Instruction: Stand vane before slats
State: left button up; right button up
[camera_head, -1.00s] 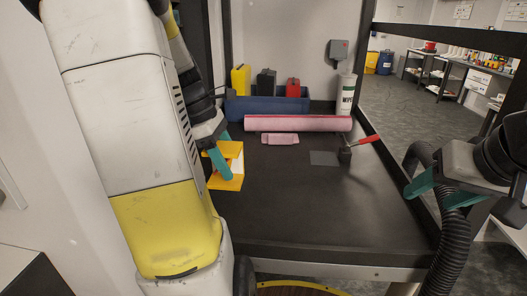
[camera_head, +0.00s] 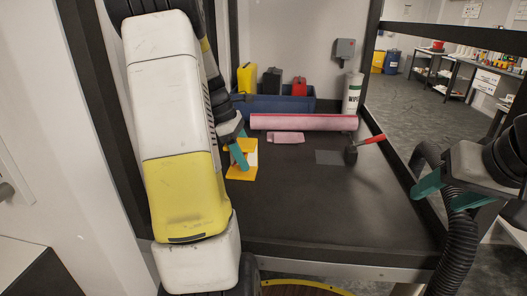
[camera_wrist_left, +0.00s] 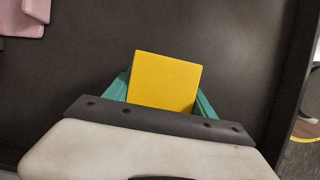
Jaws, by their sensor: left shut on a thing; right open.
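The vane, a yellow plate-like piece (camera_head: 248,174), is at the left side of the dark bench in the head view, with a white patch showing beside it. In the left wrist view its yellow square face (camera_wrist_left: 165,82) stands between the teal fingers. My left gripper (camera_head: 240,158) is shut on it. I cannot tell whether its lower edge touches the bench. My right gripper (camera_head: 447,192) is open and empty at the bench's right edge. I cannot make out the slats in these frames.
A pink roll (camera_head: 303,122) lies across the back, with a small pink piece (camera_head: 286,138) before it. Behind are a blue bin (camera_head: 270,104) and a white canister (camera_head: 352,92). A red-handled tool (camera_head: 368,141) stands by a grey patch (camera_head: 329,157). The bench front (camera_head: 330,215) is clear.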

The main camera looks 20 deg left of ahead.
pick_arm(q)
jog(key=shift+f, duration=0.15)
jog(key=o, duration=1.5)
jog(key=v, duration=1.2)
jog(key=shift+d, duration=0.1)
jog(key=s+d+m+t, duration=0.1)
jog(key=s+d+m, duration=0.4)
jog(key=d+m, duration=0.2)
jog(key=s+d+m+t+y, duration=0.1)
jog(key=s+d+m+t, duration=0.1)
jog(key=s+d+m, duration=0.4)
jog(key=s+d+m+t+y, duration=0.1)
jog(key=s+d+m+t, duration=0.1)
jog(key=s+d+m, duration=0.3)
jog(key=shift+s+d+r+m, duration=0.2)
jog(key=shift+d+m, duration=0.55)
jog(key=shift+m, duration=0.05)
jog(key=shift+s+d+r+m, duration=0.2)
jog(key=shift+d+m, duration=0.6)
